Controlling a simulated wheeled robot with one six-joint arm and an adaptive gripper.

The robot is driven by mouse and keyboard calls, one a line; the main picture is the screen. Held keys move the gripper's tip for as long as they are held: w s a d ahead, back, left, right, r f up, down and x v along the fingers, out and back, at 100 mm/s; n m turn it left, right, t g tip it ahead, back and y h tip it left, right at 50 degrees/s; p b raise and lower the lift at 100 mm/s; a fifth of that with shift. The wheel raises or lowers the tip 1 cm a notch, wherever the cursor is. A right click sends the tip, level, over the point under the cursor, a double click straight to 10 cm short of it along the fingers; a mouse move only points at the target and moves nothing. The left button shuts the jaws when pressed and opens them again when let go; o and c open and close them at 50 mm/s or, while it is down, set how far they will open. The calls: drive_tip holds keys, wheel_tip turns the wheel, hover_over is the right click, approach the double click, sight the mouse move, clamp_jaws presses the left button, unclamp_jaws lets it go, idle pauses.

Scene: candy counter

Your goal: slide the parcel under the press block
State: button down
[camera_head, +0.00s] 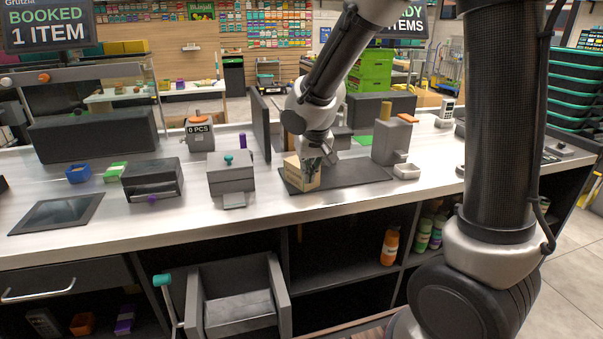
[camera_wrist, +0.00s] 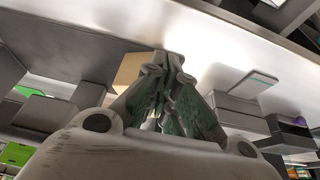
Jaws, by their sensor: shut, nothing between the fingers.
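The parcel, a tan box (camera_head: 298,173), sits near the left end of a dark mat (camera_head: 350,176) on the counter. It also shows in the wrist view (camera_wrist: 130,70), just left of the fingertips. My gripper (camera_head: 318,166) is low over the mat, at the right side of the parcel. In the wrist view its green-grey fingers (camera_wrist: 168,72) are closed together and empty; whether they touch the parcel is unclear. A grey upright unit with a yellow post (camera_head: 391,142) stands at the mat's right end. I cannot tell for certain which part is the press block.
A dark upright panel (camera_head: 260,125) stands behind and left of the parcel. A grey box with a teal knob (camera_head: 231,178) is to the left. A small white tray (camera_head: 406,171) lies right of the mat. The mat's middle is largely clear.

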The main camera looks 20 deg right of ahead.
drive_tip(key=shift+s+r, duration=0.2)
drive_tip(key=shift+r, duration=1.15)
drive_tip(key=shift+s+r, duration=0.15)
drive_tip(key=shift+r, duration=1.2)
drive_tip(key=s+d+r, duration=0.3)
drive_tip(key=s+d, duration=0.4)
drive_tip(key=s, duration=0.5)
drive_tip(key=s+d+r, duration=0.4)
drive_tip(key=s+d, duration=0.3)
drive_tip(key=s, duration=0.6)
drive_tip(key=shift+s+d, duration=0.2)
drive_tip(key=shift+d, duration=0.2)
drive_tip(key=shift+r, duration=0.1)
